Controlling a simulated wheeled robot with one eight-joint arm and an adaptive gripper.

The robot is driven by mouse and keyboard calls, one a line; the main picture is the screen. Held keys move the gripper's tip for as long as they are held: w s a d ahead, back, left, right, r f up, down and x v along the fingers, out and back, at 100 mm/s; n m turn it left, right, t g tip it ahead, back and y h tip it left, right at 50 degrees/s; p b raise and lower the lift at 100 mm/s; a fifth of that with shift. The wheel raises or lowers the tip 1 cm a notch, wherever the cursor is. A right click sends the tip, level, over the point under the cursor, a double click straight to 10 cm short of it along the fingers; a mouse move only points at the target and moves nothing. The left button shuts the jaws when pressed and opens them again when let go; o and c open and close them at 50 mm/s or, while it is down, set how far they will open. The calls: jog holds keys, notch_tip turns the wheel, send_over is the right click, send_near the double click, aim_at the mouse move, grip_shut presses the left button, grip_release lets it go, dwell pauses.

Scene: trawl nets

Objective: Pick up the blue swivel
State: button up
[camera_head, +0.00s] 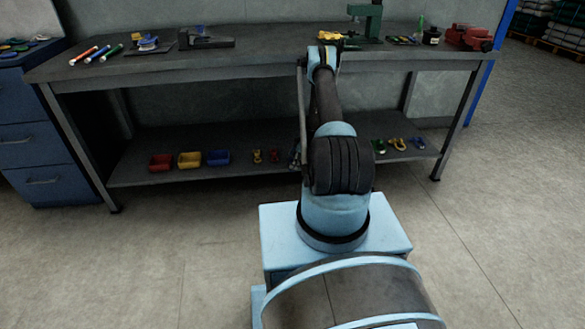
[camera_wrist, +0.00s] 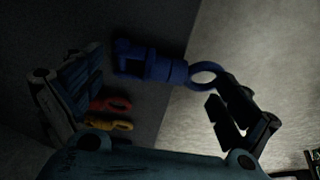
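The blue swivel (camera_wrist: 155,66) lies on a dark surface in the wrist view, with its ring (camera_wrist: 205,75) toward the right, near the surface's edge. My gripper (camera_wrist: 158,88) is open, with one finger at the left and one at the right of the picture. The right finger overlaps the edge of the ring in the picture; I cannot tell whether they touch. Nothing is held between the fingers. In the head view my arm hides most of the gripper, and the swivel cannot be made out clearly there.
A red swivel (camera_wrist: 112,104) and a yellow one (camera_wrist: 108,125) lie near the left finger. The bench top (camera_head: 270,62) overhangs this shelf.

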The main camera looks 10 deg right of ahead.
jog(key=c, duration=1.3)
